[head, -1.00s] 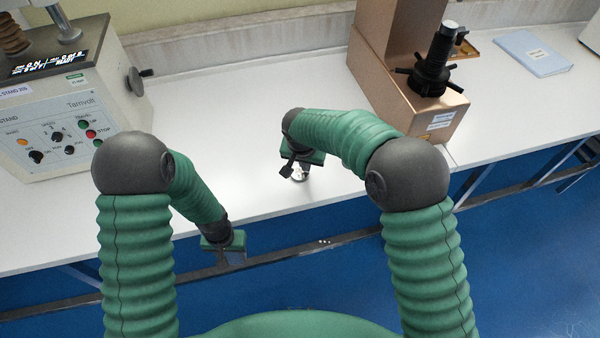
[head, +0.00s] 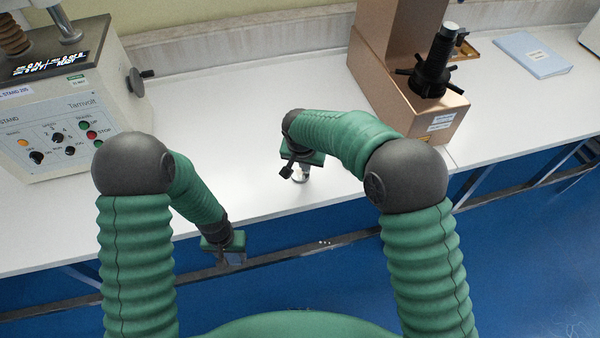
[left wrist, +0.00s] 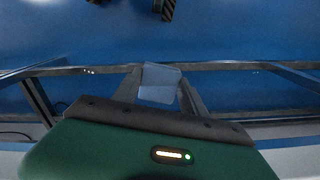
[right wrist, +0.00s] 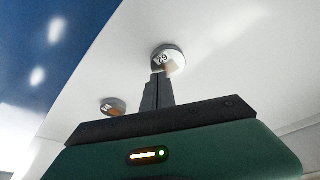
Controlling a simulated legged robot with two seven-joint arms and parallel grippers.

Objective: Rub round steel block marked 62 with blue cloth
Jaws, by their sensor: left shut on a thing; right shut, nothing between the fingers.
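A round steel block (right wrist: 166,59) with a shiny rim and a rotated label, apparently 62, lies on the white bench in the right wrist view. My right gripper (right wrist: 157,88) is shut and empty, its fingertips right at the block's near edge; I cannot tell whether they touch. In the head view my right gripper (head: 301,172) points down near the bench's front edge. A second round block (right wrist: 113,106) with a partly readable label lies to its left. My left gripper (left wrist: 160,100) is shut on the grey-blue cloth (left wrist: 160,82), which is held out beyond the bench's front edge.
A Tarnvolt tester (head: 75,125) stands at the left of the bench (head: 215,115). A copper-coloured tester (head: 410,115) with a black handwheel (head: 433,75) stands at the right. A light blue folder (head: 535,54) lies farther right. The bench middle is clear.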

